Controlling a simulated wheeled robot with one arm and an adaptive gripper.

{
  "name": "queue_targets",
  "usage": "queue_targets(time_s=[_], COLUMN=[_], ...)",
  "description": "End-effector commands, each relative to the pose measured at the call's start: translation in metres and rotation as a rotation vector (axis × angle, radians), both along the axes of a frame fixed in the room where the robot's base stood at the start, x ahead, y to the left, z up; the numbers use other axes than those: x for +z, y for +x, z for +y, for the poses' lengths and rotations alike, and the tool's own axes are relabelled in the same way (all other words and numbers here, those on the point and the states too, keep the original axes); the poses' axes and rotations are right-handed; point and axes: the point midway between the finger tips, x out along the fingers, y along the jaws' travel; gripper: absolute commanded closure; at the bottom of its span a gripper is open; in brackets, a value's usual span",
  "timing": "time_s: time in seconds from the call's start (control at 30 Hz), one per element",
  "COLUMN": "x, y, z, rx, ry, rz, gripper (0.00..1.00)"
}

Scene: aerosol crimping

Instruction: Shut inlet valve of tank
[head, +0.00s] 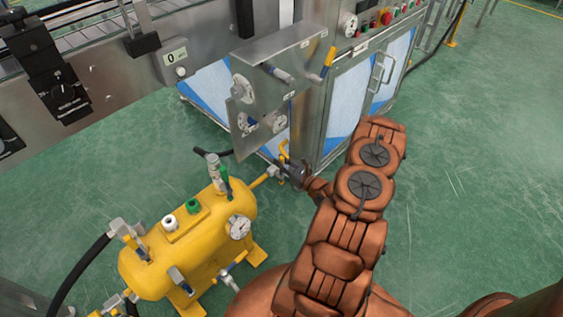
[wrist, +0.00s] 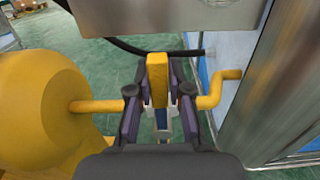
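The yellow tank (head: 160,262) lies on its side on the floor, and its rounded end (wrist: 45,115) fills the left of the wrist view. A yellow inlet pipe (wrist: 95,105) runs from it to the right. The inlet valve has an upright yellow handle (wrist: 157,75), which also shows at the tank's right in the head view (head: 284,148). My gripper (wrist: 158,95) has one finger on each side of this handle, and both appear to press against it. The valve body is mostly hidden behind the fingers. In the head view my gripper (head: 292,172) is at the valve.
A steel panel with gauges (head: 270,85) hangs just above the valve. A steel cabinet (head: 345,100) stands close on the right. A black hose (head: 212,152) passes behind the valve. Green floor (head: 480,180) is free at the right.

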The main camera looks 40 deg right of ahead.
Motion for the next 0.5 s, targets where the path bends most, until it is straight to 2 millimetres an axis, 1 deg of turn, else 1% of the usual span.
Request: queue_targets(time_s=[0.03,0.2,0.23,0.5], x=[0.0001,0.0000,0.0001,0.0001], y=[-0.0001,0.0002,0.0002,0.0003], z=[-0.0015,-0.0004,-0.0003,0.0005], rx=[-0.003,-0.001,-0.001,0.001], ry=[-0.001,-0.001,-0.002,-0.002], rz=[0.000,0.000,0.000,0.000], gripper=[0.76,0.59,0.57,0.57])
